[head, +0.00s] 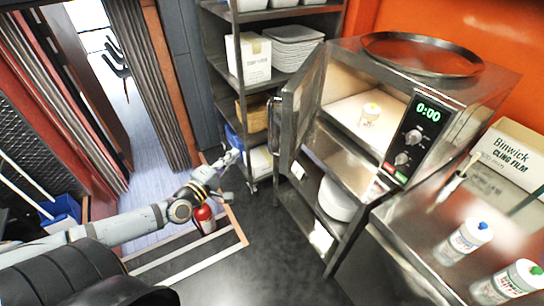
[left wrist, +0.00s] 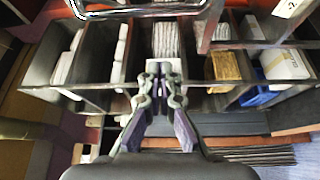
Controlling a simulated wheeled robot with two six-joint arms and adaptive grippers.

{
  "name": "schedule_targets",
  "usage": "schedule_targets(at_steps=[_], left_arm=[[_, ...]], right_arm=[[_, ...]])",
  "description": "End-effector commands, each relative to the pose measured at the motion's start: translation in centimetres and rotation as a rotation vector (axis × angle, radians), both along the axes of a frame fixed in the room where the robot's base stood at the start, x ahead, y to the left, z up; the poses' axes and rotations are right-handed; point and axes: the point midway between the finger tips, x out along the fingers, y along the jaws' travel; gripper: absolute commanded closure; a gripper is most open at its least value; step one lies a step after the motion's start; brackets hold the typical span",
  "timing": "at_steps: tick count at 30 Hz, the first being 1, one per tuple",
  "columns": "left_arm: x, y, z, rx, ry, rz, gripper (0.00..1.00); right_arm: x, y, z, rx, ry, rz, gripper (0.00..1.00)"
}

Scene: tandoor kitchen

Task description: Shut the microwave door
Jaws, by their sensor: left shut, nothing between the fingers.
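The microwave (head: 455,85) stands on a metal shelf unit at the right, its lit inside exposed. Its door (head: 304,95) is open and swung out to the left, with a dark handle (head: 273,122) on its outer side. My right gripper is not in view.
A storage rack (head: 235,65) with boxes and plates stands behind the door. A dark round tray (head: 420,53) lies on the microwave. A counter with bottles (head: 462,240) and a cling film box (head: 508,160) is at right. A red extinguisher (head: 203,218) stands below my left arm.

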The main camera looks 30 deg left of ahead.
Motion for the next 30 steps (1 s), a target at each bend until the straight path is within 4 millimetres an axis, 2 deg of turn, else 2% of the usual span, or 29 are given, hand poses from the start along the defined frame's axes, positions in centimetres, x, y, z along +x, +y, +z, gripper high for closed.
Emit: schedule_targets(at_steps=[1,3,11,16,22,30], left_arm=[[-0.4,-0.9,-1.0,-0.005,0.018,-0.039,1.0],[-0.7,-1.8,-1.1,-0.02,0.034,-0.069,1.0],[-0.5,-2.3,-1.0,-0.032,0.041,-0.082,1.0],[1.6,-2.6,-1.3,-0.036,0.033,-0.08,1.0],[4.3,-3.3,-0.6,-0.04,0.033,-0.081,1.0],[8.6,-4.0,-0.3,-0.038,0.034,-0.079,1.0]], right_arm=[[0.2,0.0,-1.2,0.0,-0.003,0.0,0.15],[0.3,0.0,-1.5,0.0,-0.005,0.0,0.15],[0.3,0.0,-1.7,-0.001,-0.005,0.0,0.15],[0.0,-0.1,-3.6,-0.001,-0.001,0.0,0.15],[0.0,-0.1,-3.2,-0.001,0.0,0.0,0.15],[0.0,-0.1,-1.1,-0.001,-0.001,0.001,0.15]])
